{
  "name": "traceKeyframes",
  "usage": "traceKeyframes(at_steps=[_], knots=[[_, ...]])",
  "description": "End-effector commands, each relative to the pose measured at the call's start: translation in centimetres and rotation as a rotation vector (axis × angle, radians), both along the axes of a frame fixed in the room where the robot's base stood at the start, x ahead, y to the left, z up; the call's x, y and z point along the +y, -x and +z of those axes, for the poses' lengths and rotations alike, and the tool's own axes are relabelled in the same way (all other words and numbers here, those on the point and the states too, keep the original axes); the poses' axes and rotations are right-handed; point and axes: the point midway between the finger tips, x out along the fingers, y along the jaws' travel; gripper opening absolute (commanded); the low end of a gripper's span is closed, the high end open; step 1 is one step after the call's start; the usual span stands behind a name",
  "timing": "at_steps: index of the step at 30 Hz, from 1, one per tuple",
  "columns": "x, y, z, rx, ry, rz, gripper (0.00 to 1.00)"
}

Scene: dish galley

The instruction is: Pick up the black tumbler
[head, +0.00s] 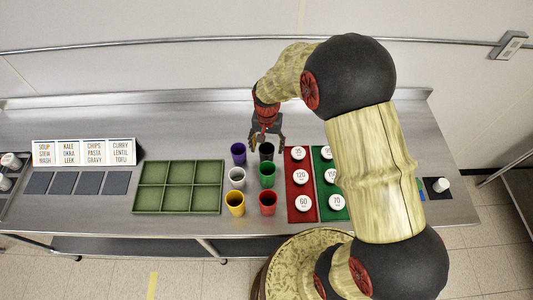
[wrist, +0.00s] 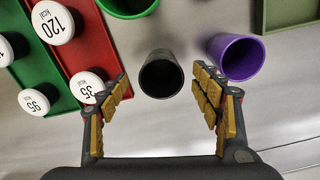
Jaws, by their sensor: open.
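The black tumbler (head: 266,151) stands upright on the steel counter, at the back of the right column of tumblers. In the wrist view the black tumbler (wrist: 161,75) shows its open mouth, just beyond and between the finger tips. My gripper (head: 266,139) is open above and behind it in the head view. In the wrist view my gripper (wrist: 161,85) has its two yellow-padded fingers apart, one to each side of the tumbler, with nothing held. I cannot tell the exact height of the fingers over the tumbler.
The purple tumbler (wrist: 237,56) stands close by the right finger in the wrist view. The red tray (head: 300,178) with white labelled lids lies near the other finger. Green (head: 267,174), red (head: 267,202), white (head: 237,177) and yellow (head: 235,203) tumblers stand nearby. A green compartment tray (head: 179,187) lies left.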

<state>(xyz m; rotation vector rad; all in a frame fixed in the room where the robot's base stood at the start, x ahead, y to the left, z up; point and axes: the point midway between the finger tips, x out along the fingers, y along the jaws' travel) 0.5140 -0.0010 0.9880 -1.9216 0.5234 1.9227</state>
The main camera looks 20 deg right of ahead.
Motion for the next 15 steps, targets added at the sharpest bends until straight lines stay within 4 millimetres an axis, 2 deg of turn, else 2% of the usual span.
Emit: traceKeyframes(at_steps=[9,15], knots=[[0.1,-0.2,-4.2,0.001,0.0,0.001,0.65],[0.1,-0.3,-4.7,0.0,0.0,0.001,0.65]])
